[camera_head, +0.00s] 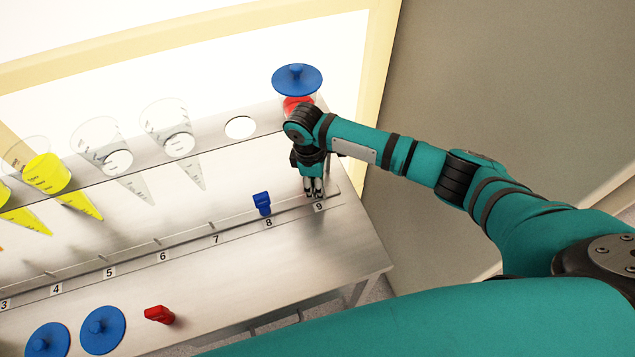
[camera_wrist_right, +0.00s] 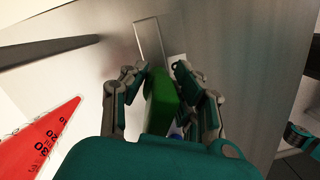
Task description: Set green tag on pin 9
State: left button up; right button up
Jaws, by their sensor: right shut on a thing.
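My right gripper (camera_head: 314,190) is low at the right end of the shelf, just above the label 9 (camera_head: 319,207). It is shut on a green tag (camera_wrist_right: 184,84), which sits between the two fingers (camera_wrist_right: 176,78) in the right wrist view. The fingers hide the tag in the head view. Pin 9 itself cannot be made out behind the gripper, so I cannot tell whether the tag touches it. My left gripper is not in view.
A blue tag (camera_head: 262,203) hangs at position 8. A red tag (camera_head: 159,314) and blue lids (camera_head: 102,329) lie at the front. Clear cones (camera_head: 170,127) and yellow cones (camera_head: 47,174) stand in the upper plate. A red cone (camera_wrist_right: 45,138) is close beside the gripper.

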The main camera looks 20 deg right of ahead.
jog(key=shift+f, duration=0.7)
dwell(0.3)
jog(key=o, duration=1.1)
jog(key=shift+r, duration=0.15)
jog(key=r, duration=0.4)
jog(key=a+r, duration=0.1)
jog(key=r, duration=0.6)
jog(key=shift+w+a+r, duration=0.15)
jog(key=shift+w+r, duration=0.15)
jog(key=shift+w, duration=0.05)
